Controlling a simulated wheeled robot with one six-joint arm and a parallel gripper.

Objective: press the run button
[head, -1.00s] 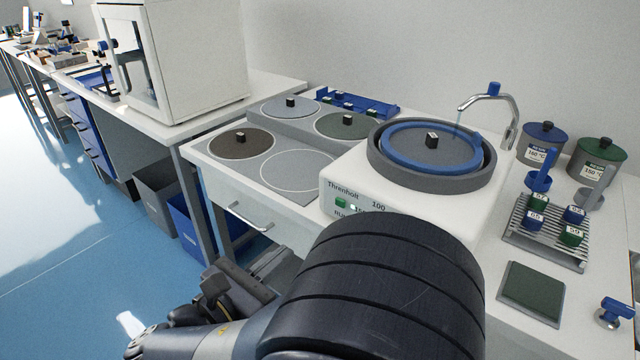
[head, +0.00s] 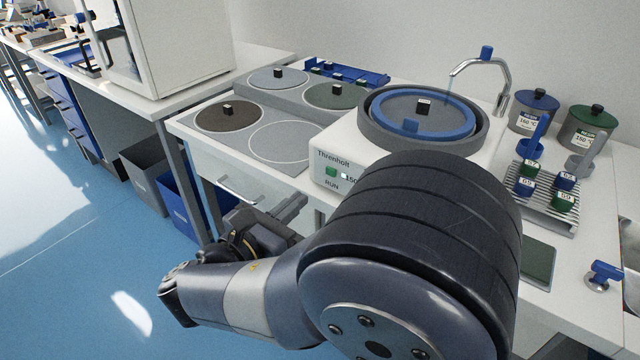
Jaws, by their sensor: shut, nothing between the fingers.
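The white Threnholt polishing machine (head: 322,182) stands on the bench, with a round bowl and blue ring on top. Its green run button (head: 331,171) is on the front face above the word RUN, beside a small white light (head: 344,176). The button is in clear view. My gripper (head: 298,202) is in front of the machine, below and left of the button, apart from it. It is shut and empty, and seen small and partly from behind. My large dark arm link hides the right part of the machine's front.
Plates with small black-knobbed holders (head: 227,110) lie left of the machine. A tap (head: 486,52) arches over the bowl. Two lidded pots (head: 533,112), a rack of coloured blocks (head: 543,205) and a blue valve (head: 603,275) are at right. Bins (head: 150,180) stand under the bench.

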